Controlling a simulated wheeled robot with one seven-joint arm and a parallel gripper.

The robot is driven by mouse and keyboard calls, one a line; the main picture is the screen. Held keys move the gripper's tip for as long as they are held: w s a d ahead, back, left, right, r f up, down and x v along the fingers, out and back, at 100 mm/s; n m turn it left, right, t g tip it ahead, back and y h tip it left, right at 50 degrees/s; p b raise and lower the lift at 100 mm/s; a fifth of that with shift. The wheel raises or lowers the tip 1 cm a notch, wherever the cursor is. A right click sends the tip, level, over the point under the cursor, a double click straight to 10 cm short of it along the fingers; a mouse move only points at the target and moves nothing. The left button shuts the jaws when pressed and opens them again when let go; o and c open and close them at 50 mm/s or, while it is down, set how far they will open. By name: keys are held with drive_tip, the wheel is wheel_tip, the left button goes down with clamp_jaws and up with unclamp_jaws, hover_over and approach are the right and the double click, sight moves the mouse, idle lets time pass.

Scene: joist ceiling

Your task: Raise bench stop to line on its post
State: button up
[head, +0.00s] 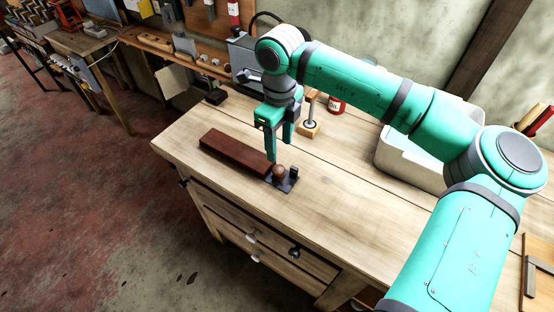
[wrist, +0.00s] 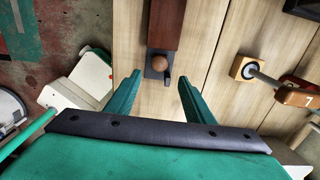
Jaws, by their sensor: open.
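My gripper (head: 279,150) is open and points down above the workbench (head: 350,200). Its two green fingers also show in the wrist view (wrist: 160,76), with nothing between them. A dark metal plate (head: 284,184) with a round wooden knob (head: 278,171) and a small dark upright piece (head: 293,172) lies at the near end of a dark red-brown board (head: 234,150). In the wrist view the knob (wrist: 159,63) lies just beyond the fingertips, apart from them. I cannot make out a line on a post, nor tell surely which part is the bench stop.
A wooden block (head: 309,130) with an upright metal rod stands behind my gripper. A red container (head: 336,104) and a white bin (head: 400,160) stand farther right. A small dark object (head: 215,96) sits near the back left. The bench front is clear.

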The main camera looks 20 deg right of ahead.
sight(279, 168)
wheel_tip(279, 168, down, 9)
drive_tip(key=shift+w+f, duration=0.1)
drive_tip(key=shift+f, duration=0.05)
idle(0.4)
